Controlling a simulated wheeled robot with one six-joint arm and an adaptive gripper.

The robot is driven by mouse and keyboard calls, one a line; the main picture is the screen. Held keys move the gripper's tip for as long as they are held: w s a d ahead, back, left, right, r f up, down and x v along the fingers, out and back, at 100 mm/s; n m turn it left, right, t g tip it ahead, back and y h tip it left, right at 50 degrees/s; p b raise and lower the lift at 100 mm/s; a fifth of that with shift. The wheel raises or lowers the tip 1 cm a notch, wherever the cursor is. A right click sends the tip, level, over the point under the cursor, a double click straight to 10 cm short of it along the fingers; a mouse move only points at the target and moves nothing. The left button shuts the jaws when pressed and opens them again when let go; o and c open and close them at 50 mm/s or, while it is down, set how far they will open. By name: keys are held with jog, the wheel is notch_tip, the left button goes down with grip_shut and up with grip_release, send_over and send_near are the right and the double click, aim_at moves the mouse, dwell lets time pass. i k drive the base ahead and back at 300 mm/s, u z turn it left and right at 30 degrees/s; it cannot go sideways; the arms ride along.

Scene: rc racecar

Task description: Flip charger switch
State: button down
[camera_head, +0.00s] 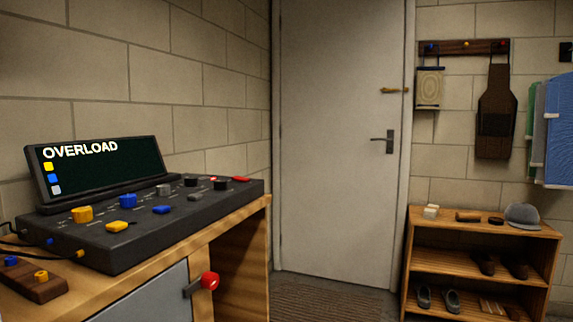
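A dark control console (135,235) lies on a wooden bench at the left. It carries a yellow knob (82,214), a blue knob (129,200), a flat yellow control (118,226), a flat blue control (161,209) and several grey, black and red controls toward its right end. Its labels are too small to read, so I cannot tell which control is the charger switch. Behind it, a tilted screen (105,168) reads "OVERLOAD" above yellow, blue and grey squares. A lever with a red knob (210,281) sticks out from the bench front. My gripper is not in view.
A closed white door (335,150) stands behind a floor mat (320,300). A wooden shelf (480,228) with shoes and a cap stands at right, below hanging items.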

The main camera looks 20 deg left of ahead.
aim_at(238, 178)
jog(key=u, duration=0.5)
jog(key=i, duration=1.4)
jog(key=u, duration=0.8)
